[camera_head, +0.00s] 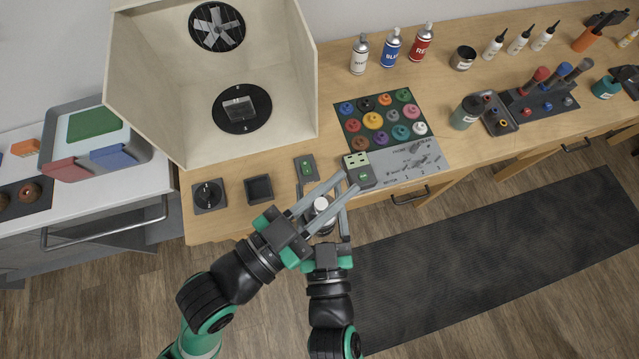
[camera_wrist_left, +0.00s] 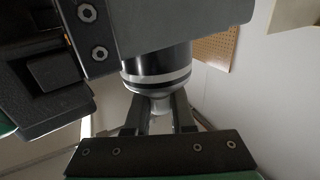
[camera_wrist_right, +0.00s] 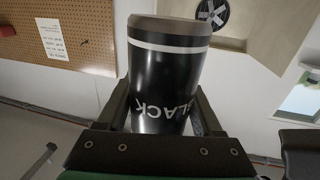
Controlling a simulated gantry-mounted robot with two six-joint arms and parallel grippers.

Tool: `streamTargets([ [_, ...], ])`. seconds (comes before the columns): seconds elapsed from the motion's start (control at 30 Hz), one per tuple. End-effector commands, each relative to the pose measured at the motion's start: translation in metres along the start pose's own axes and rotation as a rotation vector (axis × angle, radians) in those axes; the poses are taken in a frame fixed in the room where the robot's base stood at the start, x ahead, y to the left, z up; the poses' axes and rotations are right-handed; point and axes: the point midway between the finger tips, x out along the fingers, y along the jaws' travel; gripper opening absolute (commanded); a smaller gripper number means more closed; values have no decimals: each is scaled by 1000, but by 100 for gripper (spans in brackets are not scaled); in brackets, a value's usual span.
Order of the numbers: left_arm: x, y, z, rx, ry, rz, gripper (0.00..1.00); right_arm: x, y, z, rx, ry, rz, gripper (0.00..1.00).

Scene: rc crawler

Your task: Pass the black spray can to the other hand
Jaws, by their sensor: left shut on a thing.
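The black spray can (camera_head: 322,203) is held up in front of the bench's near edge, where the two grippers cross; the fingers partly hide it in the head view. My left gripper (camera_head: 347,181) is shut on the can at its pale nozzle end, which shows in the left wrist view (camera_wrist_left: 158,84). My right gripper (camera_head: 321,198) is open, with its fingers on both sides of the can's body. In the right wrist view the can (camera_wrist_right: 164,80) stands between these fingers, its "BLACK" lettering upside down and its base end up.
White (camera_head: 359,54), blue (camera_head: 391,47) and red (camera_head: 421,42) spray cans stand at the back of the bench. A paint-pot mat (camera_head: 381,105) lies right of the grippers. A spray booth (camera_head: 290,60) stands at the back left. The floor mat (camera_head: 500,260) is clear.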

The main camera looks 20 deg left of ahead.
Motion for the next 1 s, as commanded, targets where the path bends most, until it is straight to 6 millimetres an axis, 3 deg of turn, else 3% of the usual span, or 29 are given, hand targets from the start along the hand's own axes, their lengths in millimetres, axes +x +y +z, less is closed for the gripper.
streamTargets([
  [0.07, 0, 0, 0, 0, 1, 0, 0, 0, 0, 0, 0, 0, 0, 51],
  [0.33, 0, 0, 0, 0, 1, -1, 0, 0, 0, 0, 0, 0, 1, 3],
  [0.37, 0, 0, 0, 0, 1, -1, 24, 0, 0, 0, 0, 1, 1, 0],
  [0.5, 0, 0, 0, 0, 1, -1, 49, 0, 0, 0, 0, 1, 0, 0],
  [0.57, 0, 0, 0, 0, 1, -1, 57, 0, 0, 0, 0, 1, 0, 0],
  [0.87, 1, -2, -3, 1, 7, -4, 57, 0, 0, 0, 0, 1, 0, 0],
  [1.0, 10, -16, -30, 14, 72, -39, 57, 0, 0, -1, 0, 1, 0, 0],
])
